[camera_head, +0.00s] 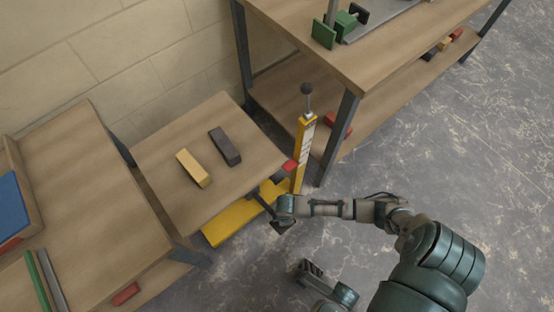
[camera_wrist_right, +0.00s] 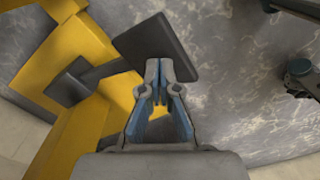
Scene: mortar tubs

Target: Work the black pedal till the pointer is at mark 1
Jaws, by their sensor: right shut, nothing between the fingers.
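The black pedal (camera_head: 282,228) sticks out low from the yellow base of a small lift table. In the right wrist view the flat dark pedal plate (camera_wrist_right: 140,42) is on a dark bar running left to the yellow frame. My right gripper (camera_head: 284,207) is shut and empty at the pedal. In the right wrist view its fingertips (camera_wrist_right: 162,66) overlap the plate; I cannot tell whether they touch it. A red piece (camera_head: 289,166), seemingly the pointer, sits at the tabletop corner beside the yellow post (camera_head: 304,145). The marks on its pale scale (camera_head: 306,139) are too small to read.
The lift tabletop (camera_head: 160,150) carries a yellow block (camera_head: 193,168) and a dark block (camera_head: 225,146). A wooden bench (camera_head: 90,190) stands close on the left and a two-level bench (camera_head: 400,50) at the upper right. The grey floor (camera_head: 480,190) is clear on the right.

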